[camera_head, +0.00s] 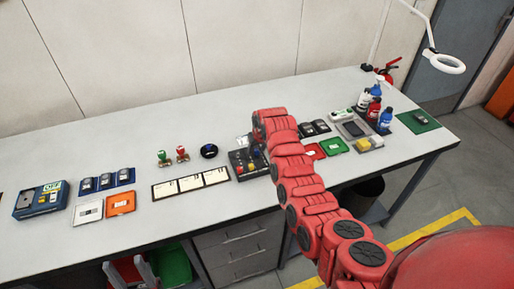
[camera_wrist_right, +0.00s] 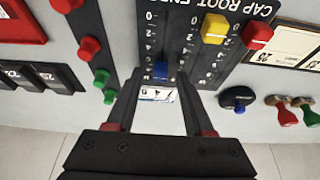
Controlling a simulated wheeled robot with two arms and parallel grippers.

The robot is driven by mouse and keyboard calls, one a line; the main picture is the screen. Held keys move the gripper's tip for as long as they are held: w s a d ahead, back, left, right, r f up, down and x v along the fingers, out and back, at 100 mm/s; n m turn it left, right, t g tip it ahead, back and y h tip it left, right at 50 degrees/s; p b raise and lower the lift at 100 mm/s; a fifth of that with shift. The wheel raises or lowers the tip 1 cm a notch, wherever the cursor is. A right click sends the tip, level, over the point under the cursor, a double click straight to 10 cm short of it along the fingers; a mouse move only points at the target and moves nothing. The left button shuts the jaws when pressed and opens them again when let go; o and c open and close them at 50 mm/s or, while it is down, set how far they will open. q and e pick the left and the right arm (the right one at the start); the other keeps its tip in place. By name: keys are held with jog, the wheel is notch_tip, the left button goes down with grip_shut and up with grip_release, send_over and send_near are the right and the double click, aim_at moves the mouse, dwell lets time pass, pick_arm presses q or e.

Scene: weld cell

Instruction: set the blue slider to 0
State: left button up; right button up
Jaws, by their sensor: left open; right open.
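The dark slider panel (camera_wrist_right: 188,42) fills the top of the right wrist view, with number scales starting at 0 near its top edge. The blue slider (camera_wrist_right: 161,70) sits low on its track, well below the 0 mark. Yellow (camera_wrist_right: 215,28) and red (camera_wrist_right: 257,36) sliders stand higher, to its right. My right gripper (camera_wrist_right: 158,78) is open, its fingertips on either side of the blue slider; contact cannot be told. In the head view the panel (camera_head: 238,158) is at mid table, partly behind my right arm. My left gripper (camera_head: 130,272) is open, low at the left, off the table.
A strip with red (camera_wrist_right: 90,48) and green knobs lies left of the panel in the wrist view. A black round base with a blue knob (camera_wrist_right: 238,99) and red and green stamps (camera_wrist_right: 285,112) are at right. The table's (camera_head: 130,235) front-left edge is clear.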

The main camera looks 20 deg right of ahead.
jog(key=shift+f, duration=0.1)
grip_shut()
dwell(1.4)
